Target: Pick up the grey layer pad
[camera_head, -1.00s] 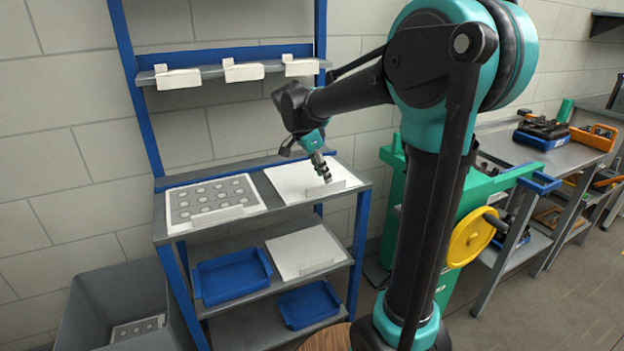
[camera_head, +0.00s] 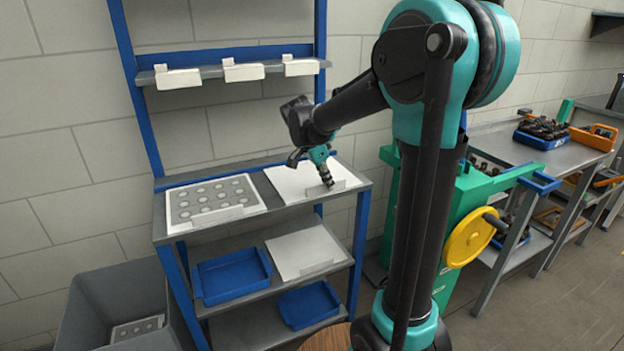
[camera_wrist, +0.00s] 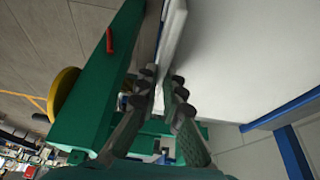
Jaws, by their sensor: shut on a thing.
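A plain pale pad (camera_head: 290,180) lies flat on the right of the rack's top shelf, with an upright tab (camera_head: 346,185) at its front edge. My gripper (camera_head: 328,182) points down at this tab. In the wrist view, my gripper (camera_wrist: 160,92) has its fingers on both sides of a thin pale upright strip (camera_wrist: 172,35), shut on it. The pad's broad pale face (camera_wrist: 235,60) fills the right of that view. A pad with a grey, ring-marked middle and white border (camera_head: 205,200) lies on the left of the top shelf, apart from my gripper.
Another plain pad (camera_head: 303,250) and blue trays (camera_head: 232,277) sit on lower shelves. A grey bin (camera_head: 85,300) at left holds a ring-marked pad (camera_head: 137,328). A green stand with a yellow wheel (camera_head: 470,237) is close on the right.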

